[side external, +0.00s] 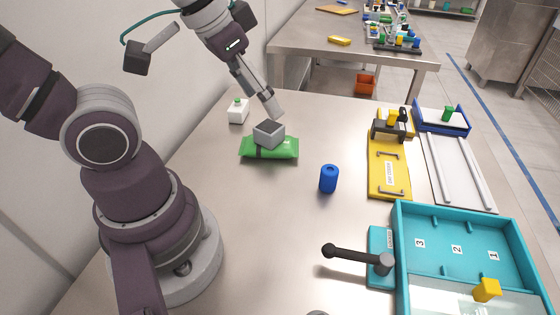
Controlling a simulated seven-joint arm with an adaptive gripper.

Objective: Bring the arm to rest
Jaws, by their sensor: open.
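My arm reaches in from the top of the side external view. My gripper (269,108) points down toward the table, above a grey open-topped block (269,133). The block rests on a green packet (284,149) with a dark band. The tip looks slim and grey and appears apart from the block, though the exact gap is hard to judge. I see nothing held at the tip. The fingers are small here.
A blue cylinder (328,179) stands mid-table. At right are a yellow fixture (388,180), a blue-ended railed tray (455,165) and a teal numbered bin (470,215) with a black-handled lever (355,255).

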